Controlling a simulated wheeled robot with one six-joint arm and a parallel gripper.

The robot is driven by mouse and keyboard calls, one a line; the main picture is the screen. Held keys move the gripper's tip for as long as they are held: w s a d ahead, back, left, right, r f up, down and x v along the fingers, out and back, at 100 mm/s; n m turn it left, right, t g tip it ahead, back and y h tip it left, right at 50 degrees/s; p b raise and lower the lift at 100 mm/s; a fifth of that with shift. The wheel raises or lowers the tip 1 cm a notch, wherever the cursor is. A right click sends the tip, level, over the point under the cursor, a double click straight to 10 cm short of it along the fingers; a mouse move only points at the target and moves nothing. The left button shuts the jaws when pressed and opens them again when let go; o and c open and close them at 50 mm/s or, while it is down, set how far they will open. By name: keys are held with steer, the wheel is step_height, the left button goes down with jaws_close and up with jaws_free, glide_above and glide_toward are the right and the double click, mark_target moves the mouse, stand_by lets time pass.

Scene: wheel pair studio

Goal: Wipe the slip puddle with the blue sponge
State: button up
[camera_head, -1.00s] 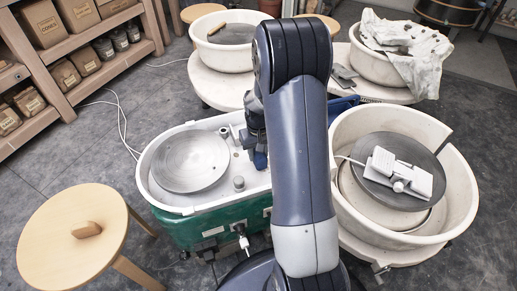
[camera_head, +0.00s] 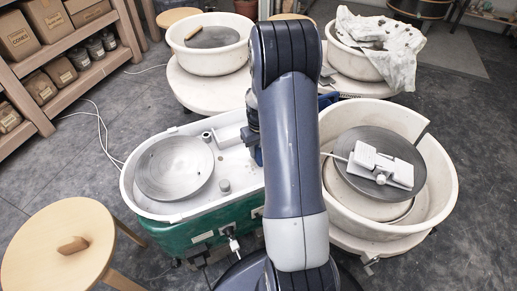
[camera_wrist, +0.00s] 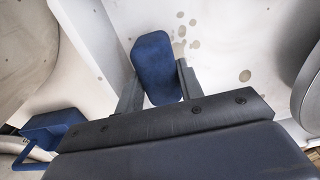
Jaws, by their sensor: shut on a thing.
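The blue sponge (camera_wrist: 156,58) shows in the wrist view, held between the two fingers of my gripper (camera_wrist: 159,86). My gripper is shut on it. The sponge is over the white splash pan (camera_wrist: 225,45), and I cannot tell whether it touches the surface. Beige-brown slip spots (camera_wrist: 178,48) lie right beside the sponge's upper right, with another spot (camera_wrist: 245,75) farther right. In the head view my arm hides most of the gripper, and the slip is not clear. The white pan (camera_head: 232,150) of the green-based wheel there has a grey wheel head (camera_head: 174,167).
A white basin (camera_head: 448,185) holding a wheel head and a white pedal-like device (camera_head: 382,163) stands at right. Two more basins, one with a draped cloth (camera_head: 400,62), stand behind. A wooden stool (camera_head: 45,250) is front left. A blue item (camera_wrist: 50,130) is at left in the wrist view.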

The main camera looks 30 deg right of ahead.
steer(key=shift+a, duration=0.1)
steer(key=shift+w+a, duration=0.15)
steer(key=shift+a, duration=1.3)
steer(key=shift+f+b, duration=0.3)
steer(key=shift+f, duration=0.25)
steer(key=shift+a+f, duration=0.15)
steer(key=shift+a, duration=1.35)
steer(key=shift+a, duration=0.1)
steer(key=shift+w+r+p, duration=0.1)
steer(key=shift+r+p, duration=0.15)
steer(key=shift+p, duration=0.15)
stand_by(0.4)
